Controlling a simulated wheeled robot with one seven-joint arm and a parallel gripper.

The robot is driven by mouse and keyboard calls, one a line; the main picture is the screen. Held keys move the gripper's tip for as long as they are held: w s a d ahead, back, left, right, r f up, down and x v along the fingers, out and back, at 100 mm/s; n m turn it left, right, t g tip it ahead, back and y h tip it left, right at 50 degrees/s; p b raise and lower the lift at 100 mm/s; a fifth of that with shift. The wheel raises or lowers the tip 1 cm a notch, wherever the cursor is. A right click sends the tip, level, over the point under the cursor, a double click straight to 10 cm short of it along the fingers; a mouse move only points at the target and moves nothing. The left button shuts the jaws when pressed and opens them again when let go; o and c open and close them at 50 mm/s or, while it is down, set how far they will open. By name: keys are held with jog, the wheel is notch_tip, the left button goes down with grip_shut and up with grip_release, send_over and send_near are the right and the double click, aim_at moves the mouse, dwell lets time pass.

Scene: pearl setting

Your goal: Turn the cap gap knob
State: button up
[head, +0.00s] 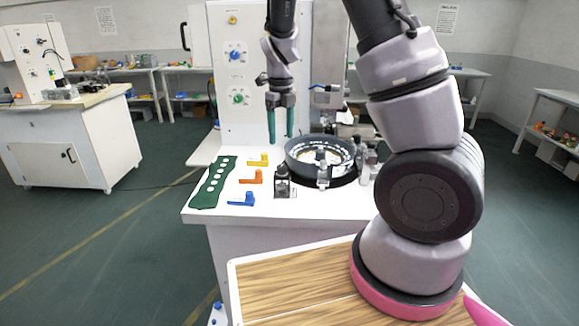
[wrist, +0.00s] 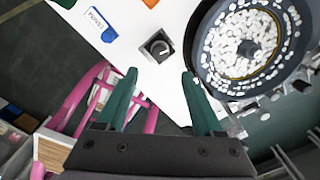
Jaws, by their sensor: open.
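My gripper (head: 281,138) has green fingers that point down, apart and empty, above the bench. In the wrist view my gripper (wrist: 159,75) is open, and nothing is between its fingers.
A round bowl (head: 291,165) with white pieces inside stands right of the knob. Yellow (head: 258,160), orange (head: 252,177) and blue (head: 243,199) pieces and a green holed strip (head: 212,183) lie to its left. A white panel (head: 262,100) with coloured knobs rises behind.

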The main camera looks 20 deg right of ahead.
aim_at(282, 166)
notch_tip(282, 166, down, 10)
jog(key=shift+f, duration=0.25)
dwell(0.3)
grip_shut()
